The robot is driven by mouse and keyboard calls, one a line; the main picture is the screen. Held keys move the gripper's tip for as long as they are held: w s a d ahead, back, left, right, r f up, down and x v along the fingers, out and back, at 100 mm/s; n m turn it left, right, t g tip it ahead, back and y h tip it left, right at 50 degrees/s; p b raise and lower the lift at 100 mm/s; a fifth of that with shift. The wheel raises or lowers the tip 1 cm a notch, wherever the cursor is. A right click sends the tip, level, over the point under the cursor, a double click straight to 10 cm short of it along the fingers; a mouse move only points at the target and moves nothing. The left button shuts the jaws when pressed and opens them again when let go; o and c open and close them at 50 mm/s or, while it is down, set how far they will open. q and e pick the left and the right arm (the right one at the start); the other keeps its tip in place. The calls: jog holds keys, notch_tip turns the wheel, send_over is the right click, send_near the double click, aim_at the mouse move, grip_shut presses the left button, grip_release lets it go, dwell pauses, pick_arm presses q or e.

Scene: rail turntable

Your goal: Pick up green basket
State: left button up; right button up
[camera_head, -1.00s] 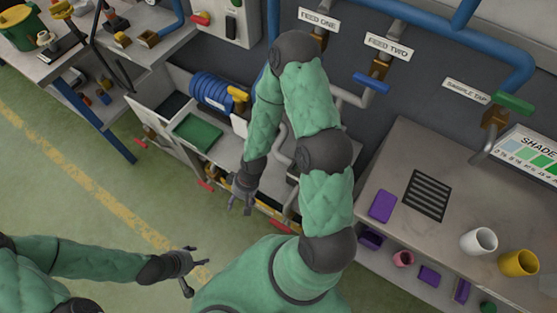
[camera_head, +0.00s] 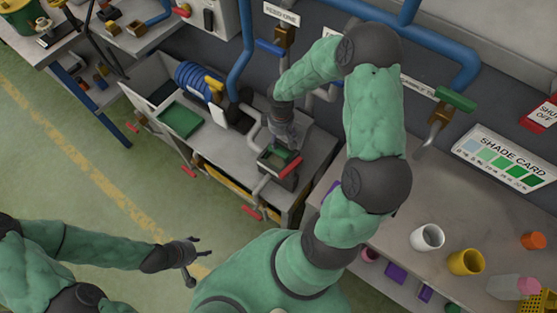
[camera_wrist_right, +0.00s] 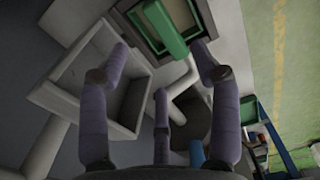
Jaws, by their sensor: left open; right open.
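I cannot clearly identify one green basket. A small green-lined box (camera_head: 270,162) with a red handle sits on the grey bench below my right gripper (camera_head: 287,140); fingers partly hide it. A flat green tray (camera_head: 180,121) lies further left on that bench. A green tub (camera_head: 22,20) stands at the far top left. In the right wrist view my right gripper (camera_wrist_right: 161,75) has its fingers spread and empty, with a green bar (camera_wrist_right: 163,25) across a framed box beyond them. My left gripper (camera_head: 192,262) is open and empty over the floor, away from the bench.
A blue hose coil (camera_head: 195,78) stands behind the tray. Pipes and taps line the back wall. The right-hand table (camera_head: 375,235) holds a white cup (camera_head: 427,237), a yellow cup (camera_head: 466,262) and a yellow basket (camera_head: 540,298). Open floor (camera_head: 60,150) lies at left.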

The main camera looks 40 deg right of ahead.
aim_at(278, 149)
notch_tip(278, 149, down, 3)
jog(key=shift+f+b, duration=0.2)
jog(key=shift+b, duration=0.15)
jog(key=f, duration=0.1)
jog(key=f+b, duration=0.1)
jog(key=f, duration=0.1)
jog(key=f+b, duration=0.1)
jog(key=f, duration=0.1)
jog(key=shift+w+a, duration=0.25)
jog(key=shift+a, duration=0.05)
grip_shut()
